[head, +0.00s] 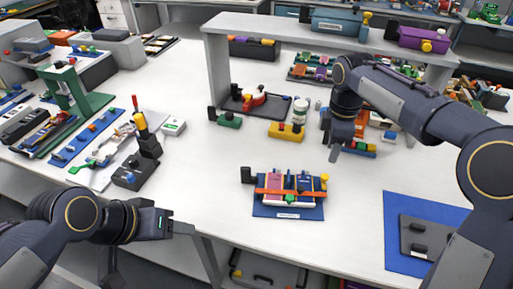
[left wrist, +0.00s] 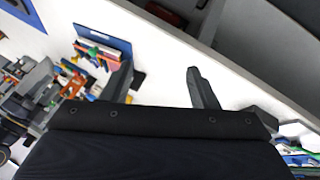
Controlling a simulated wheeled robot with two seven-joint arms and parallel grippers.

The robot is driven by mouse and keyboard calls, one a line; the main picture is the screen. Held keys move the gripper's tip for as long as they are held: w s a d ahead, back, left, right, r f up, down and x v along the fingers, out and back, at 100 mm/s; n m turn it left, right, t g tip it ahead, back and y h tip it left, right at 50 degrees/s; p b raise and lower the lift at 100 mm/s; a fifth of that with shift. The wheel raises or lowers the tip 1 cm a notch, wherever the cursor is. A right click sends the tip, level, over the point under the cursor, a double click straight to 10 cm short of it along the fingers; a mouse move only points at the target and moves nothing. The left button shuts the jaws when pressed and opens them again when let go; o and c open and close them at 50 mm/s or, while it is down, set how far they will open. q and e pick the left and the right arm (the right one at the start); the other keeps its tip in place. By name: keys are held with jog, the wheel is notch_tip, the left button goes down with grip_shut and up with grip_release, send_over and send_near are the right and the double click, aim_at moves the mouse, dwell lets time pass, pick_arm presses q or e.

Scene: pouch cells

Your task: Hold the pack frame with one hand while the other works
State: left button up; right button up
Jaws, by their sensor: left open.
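The pack frame (head: 262,203), a white tray holding a pink and a blue pouch cell under an orange bar, sits on a blue mat (head: 288,213) near the table's front edge. It appears in the left wrist view (left wrist: 100,50), upper left, apart from the fingers. My left gripper (head: 172,225) is open and empty at the table's front edge, left of the frame. Its spread fingers show in the left wrist view (left wrist: 162,88). My right gripper (head: 346,150) is above the table, behind and right of the frame; its jaws are unclear.
A yellow block (head: 286,132), a green block (head: 228,121) and a black tray (head: 256,103) with a red part lie behind the frame. A blue mat (head: 398,250) with a grey plate lies at the right. A grey shelf (head: 225,60) spans the back. Bare table surrounds the frame.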

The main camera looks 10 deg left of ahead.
pick_arm(q)
jog(key=w+r+g, duration=0.2)
jog(key=w, duration=0.6)
jog(key=g+y, duration=0.3)
jog(key=y, duration=0.1)
send_over(246, 168)
jog(key=shift+m, duration=0.4)
jog(key=f, duration=0.5)
jog(key=shift+w+a+f, duration=0.15)
jog(key=shift+a, duration=0.1)
jog(key=shift+w+d+f, duration=0.2)
jog(key=shift+f, duration=3.85)
grip_shut()
pick_arm(e)
jog(key=shift+c, duration=0.2)
